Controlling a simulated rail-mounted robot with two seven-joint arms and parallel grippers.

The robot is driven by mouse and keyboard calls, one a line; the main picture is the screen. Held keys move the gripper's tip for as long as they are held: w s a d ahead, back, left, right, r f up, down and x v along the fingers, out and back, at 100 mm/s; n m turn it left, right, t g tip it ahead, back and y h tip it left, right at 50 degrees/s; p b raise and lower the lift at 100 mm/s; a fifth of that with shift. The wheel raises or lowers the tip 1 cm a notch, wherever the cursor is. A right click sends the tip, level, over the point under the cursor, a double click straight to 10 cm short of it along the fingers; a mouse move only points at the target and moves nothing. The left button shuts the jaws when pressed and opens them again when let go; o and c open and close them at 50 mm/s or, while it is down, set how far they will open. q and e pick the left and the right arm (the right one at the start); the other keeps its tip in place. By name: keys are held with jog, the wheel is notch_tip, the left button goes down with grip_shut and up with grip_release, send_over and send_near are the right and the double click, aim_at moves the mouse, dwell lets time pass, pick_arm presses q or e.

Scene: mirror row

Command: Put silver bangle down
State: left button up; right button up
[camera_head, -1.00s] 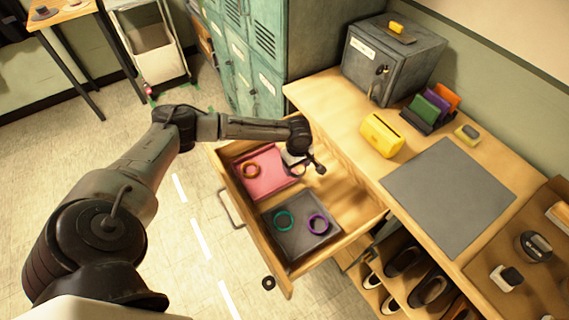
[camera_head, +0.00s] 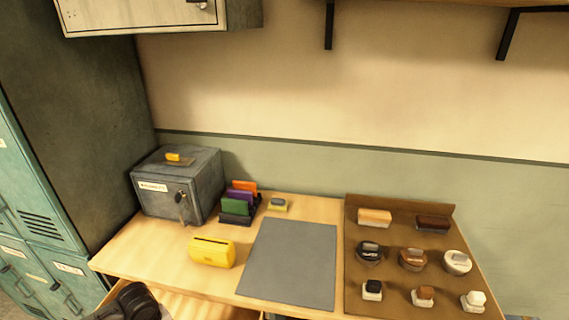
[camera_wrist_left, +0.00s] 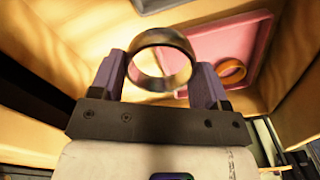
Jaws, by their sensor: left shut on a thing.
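In the left wrist view my left gripper (camera_wrist_left: 160,71) is shut on the silver bangle (camera_wrist_left: 160,83), a wide shiny ring held upright between the two fingers. Behind it lies a pink tray (camera_wrist_left: 222,40) inside the wooden drawer, with a gold-orange bangle (camera_wrist_left: 232,71) on it. I cannot tell how high the silver bangle is above the drawer floor. In the head view only a dark part of my left arm shows at the bottom left; the gripper and bangle are out of that view. My right gripper is not in view.
In the head view the bench holds a grey lockbox (camera_head: 180,196), a yellow holder (camera_head: 212,252), a rack of coloured cards (camera_head: 238,205), a bare grey mat (camera_head: 288,262) and a brown board (camera_head: 395,296) with several brushes and tins. A drawer edge shows below the bench.

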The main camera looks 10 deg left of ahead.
pick_arm(q)
jog(key=s+d+r+m, duration=0.5)
jog(key=d+r+m, duration=0.1)
jog(key=d+m, duration=0.35)
jog(key=w+d+r+m, duration=0.1)
jog(key=w+d+r, duration=0.3)
jog(key=r, duration=0.5)
jog(key=w+d+r+m, duration=0.2)
jog(key=w+d+r, duration=0.1)
jog(key=d+r, duration=0.4)
jog(key=s+r+p, duration=0.4)
jog(key=r+p, duration=0.6)
jog(key=p, duration=0.1)
jog(key=s+r+p, duration=0.5)
jog(key=r+p, duration=0.6)
jog(key=p, duration=0.1)
jog(key=shift+a, duration=0.4)
jog(key=shift+s, duration=0.1)
